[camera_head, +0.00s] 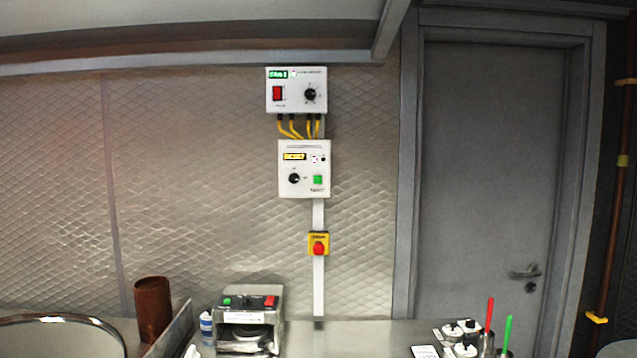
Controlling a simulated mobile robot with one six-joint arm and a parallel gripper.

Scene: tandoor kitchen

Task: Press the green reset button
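The box also has a yellow-lit display (294,156) and a black knob (294,178). Another green button (227,301) is on a metal device on the counter. My gripper is not in view, and nothing covers the wall box.
Above is a white box (297,100) with a red switch, joined by yellow cables. Below is a red button on a yellow box (318,245). The counter (350,338) holds a metal device (250,340), a brown cylinder (152,310) and several small items. A grey door (480,180) stands right.

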